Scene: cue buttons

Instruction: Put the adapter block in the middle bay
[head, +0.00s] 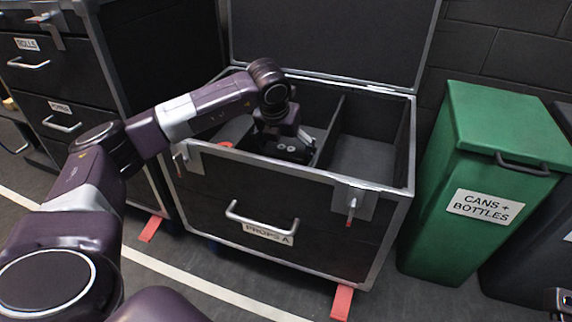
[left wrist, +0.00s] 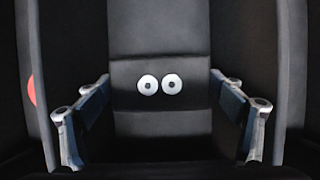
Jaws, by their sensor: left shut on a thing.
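The adapter block (head: 291,155) is black with two pale round sockets on its face. It is inside the open black case (head: 270,205), left of a visible divider (head: 328,132), in what looks like the middle bay. My left gripper (head: 284,146) reaches down into the case and is shut on the block. In the left wrist view the block (left wrist: 160,112) is between the two fingers of the left gripper (left wrist: 160,125), with bay walls on both sides. Whether its underside touches the floor is hidden. Part of my right gripper (head: 558,302) shows at the lower right corner; its jaws are unclear.
The right bay (head: 365,158) looks empty. A red item (head: 226,145) shows in the left bay. The case lid (head: 330,40) stands open behind. A green bin (head: 485,190) is to the right and a black drawer cabinet (head: 60,75) to the left.

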